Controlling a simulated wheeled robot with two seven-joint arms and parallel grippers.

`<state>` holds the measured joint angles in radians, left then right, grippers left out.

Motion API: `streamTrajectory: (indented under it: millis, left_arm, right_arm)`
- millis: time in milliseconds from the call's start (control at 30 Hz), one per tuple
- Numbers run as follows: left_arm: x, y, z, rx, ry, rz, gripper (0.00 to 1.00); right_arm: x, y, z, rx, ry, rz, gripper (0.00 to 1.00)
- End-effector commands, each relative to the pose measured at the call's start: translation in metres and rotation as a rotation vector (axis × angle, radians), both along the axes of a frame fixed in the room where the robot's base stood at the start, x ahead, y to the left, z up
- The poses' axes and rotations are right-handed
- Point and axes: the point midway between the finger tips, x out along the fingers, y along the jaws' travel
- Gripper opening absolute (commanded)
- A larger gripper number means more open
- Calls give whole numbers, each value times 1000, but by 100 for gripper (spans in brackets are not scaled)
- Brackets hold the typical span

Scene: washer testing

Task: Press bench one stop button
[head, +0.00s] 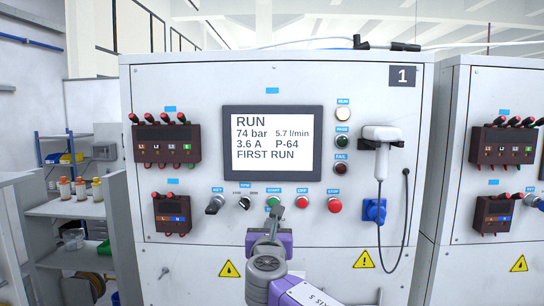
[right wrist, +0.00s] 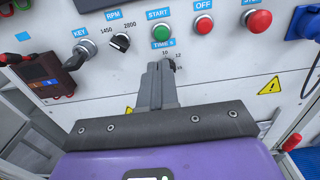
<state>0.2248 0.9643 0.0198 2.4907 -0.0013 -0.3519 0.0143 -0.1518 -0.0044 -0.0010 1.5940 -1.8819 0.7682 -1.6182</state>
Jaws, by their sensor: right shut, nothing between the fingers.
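The stop button (head: 334,206) is a red round button under a "STOP" label on the bench one panel (head: 200,90). It also shows at the upper right of the right wrist view (right wrist: 258,21). My right gripper (head: 275,213) is shut and empty, its fingers upright in front of the panel, left of and apart from the stop button. In the right wrist view its fingertips (right wrist: 158,66) are below the green start button (right wrist: 161,32), overlapping the timer knob (right wrist: 169,63); I cannot tell whether they touch it. My left gripper is not in view.
A red off button (head: 302,202) sits between start and stop. The key switch (head: 214,205) and RPM knob (head: 244,203) are left. A blue socket (head: 375,211) and a hanging cable (head: 404,235) are right. The display (head: 272,143) reads RUN.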

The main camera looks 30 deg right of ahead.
Motion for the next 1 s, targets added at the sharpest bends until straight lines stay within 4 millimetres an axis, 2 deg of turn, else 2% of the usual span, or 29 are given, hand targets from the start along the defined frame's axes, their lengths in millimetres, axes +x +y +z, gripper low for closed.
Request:
streamTrajectory:
  millis: [167,267,367,500,700,833,1000]
  left_arm:
    - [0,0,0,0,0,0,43]
    - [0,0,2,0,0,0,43]
    - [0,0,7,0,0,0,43]
    - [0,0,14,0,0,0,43]
    - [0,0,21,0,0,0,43]
    - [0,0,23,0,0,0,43]
    - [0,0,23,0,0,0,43]
  right_arm:
    - [-1,-1,0,0,0,-1,0]
    - [-9,-13,3,-3,-4,-5,0]
    - [-29,-39,7,-6,-7,-11,0]
    - [-69,-80,8,-11,-7,-15,0]
    - [-119,-114,4,-6,-3,-9,0]
    - [-135,-122,1,-2,0,-5,0]
    - [-138,-123,-1,0,1,-1,0]
